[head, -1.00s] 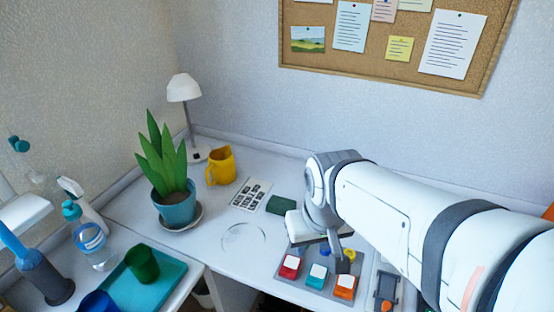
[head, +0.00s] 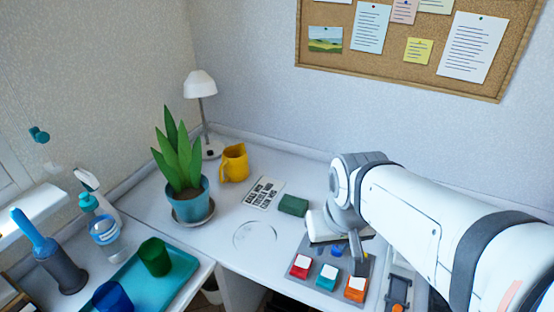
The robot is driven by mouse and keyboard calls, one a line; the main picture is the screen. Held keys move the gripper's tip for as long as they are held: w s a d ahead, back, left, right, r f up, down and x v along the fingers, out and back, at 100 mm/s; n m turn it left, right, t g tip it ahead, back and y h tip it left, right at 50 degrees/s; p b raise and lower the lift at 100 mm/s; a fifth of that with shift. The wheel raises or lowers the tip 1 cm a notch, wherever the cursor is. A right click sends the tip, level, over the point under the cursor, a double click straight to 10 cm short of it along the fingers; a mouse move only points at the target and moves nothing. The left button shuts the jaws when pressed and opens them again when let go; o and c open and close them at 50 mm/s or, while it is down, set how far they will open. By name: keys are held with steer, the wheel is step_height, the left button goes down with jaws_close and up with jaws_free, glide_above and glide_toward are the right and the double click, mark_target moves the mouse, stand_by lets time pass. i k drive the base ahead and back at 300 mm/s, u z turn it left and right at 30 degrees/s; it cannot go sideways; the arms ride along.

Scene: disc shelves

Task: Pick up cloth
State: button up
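A small dark green rectangular pad (head: 293,205) lies flat on the white desk, just right of a printed card. It may be the folded cloth; nothing else in view looks like a cloth. My gripper (head: 350,255) is right of and nearer than the pad, apart from it in the picture. It points down over the rear part of a grey board with coloured blocks. One finger shows; the rest is hidden by the wrist, so its opening is unclear.
The grey board (head: 318,281) carries red, teal and orange blocks. A yellow mug (head: 234,163), a potted plant (head: 188,200) and a white lamp (head: 200,84) stand left. A teal tray (head: 183,290) holds cups. A clear round outline (head: 255,236) lies on otherwise bare desk.

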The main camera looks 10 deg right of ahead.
mark_target(295, 206)
steer(key=z, duration=0.85)
steer(key=k, duration=1)
steer(key=u, duration=0.85)
steer(key=i, duration=1.5)
steer(key=u, duration=0.05)
